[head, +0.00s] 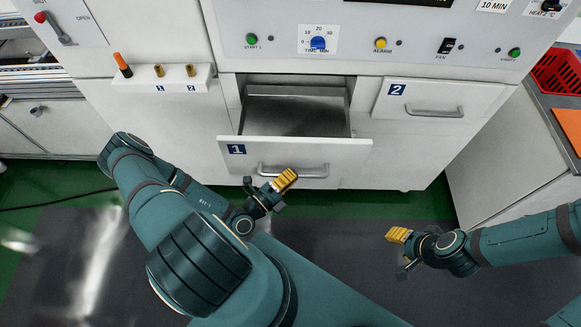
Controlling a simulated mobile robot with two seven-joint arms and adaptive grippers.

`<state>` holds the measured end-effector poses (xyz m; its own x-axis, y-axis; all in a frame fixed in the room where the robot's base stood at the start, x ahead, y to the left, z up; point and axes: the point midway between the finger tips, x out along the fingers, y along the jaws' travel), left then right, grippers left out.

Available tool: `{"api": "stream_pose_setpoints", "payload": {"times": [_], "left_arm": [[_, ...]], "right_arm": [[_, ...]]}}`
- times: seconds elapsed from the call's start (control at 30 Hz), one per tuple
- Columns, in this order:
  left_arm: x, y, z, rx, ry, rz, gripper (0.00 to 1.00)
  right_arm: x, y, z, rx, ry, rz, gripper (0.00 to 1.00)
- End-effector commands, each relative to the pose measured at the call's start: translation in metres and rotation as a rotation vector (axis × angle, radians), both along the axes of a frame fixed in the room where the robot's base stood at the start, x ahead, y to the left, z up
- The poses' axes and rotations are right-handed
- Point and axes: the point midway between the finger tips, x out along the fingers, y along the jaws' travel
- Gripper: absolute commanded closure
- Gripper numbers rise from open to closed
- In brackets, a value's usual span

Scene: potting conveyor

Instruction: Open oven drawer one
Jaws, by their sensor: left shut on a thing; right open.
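Oven drawer one (337,150), a white front with a blue "1" label (237,149), stands pulled out from the cabinet. Its metal-lined inside (290,112) shows from above and looks empty. Its grey bar handle (312,172) runs across the front. My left gripper (286,180), with yellow fingertips, is at the left part of this handle and is shut on it; the fingers partly cover the contact. My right gripper (397,237) is open and empty, low and to the right, apart from the cabinet.
Drawer two (460,95), with its own handle (435,112), is shut at the right. A control panel (400,47) with knobs and buttons is above. A small shelf (150,80) with pegs juts out at the left. A red basket (558,72) stands far right.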

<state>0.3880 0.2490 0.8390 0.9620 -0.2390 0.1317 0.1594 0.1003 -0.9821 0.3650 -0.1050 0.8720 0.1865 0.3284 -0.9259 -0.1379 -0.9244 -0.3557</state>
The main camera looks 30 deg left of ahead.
Motion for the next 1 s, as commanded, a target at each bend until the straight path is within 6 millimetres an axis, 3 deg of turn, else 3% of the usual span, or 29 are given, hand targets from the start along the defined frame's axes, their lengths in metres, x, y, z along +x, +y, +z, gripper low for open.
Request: {"api": "stream_pose_setpoints", "payload": {"times": [0.27,0.4,0.77,1.0], "left_arm": [[0.001,-0.002,0.003,-0.004,-0.008,-0.003,1.0],[0.0,-0.002,0.003,-0.003,-0.007,-0.003,0.57],[-0.003,0.0,0.0,-0.001,-0.002,0.0,0.57],[-0.036,0.009,-0.005,-0.002,0.001,0.001,0.57]], "right_arm": [[0.0,0.0,0.0,0.0,0.0,0.0,0.53],[0.0,0.0,0.0,0.0,0.0,0.0,0.53],[0.0,0.0,0.0,0.0,0.0,-0.001,0.53],[0.0,0.0,0.0,0.0,0.0,-0.001,0.53]]}}
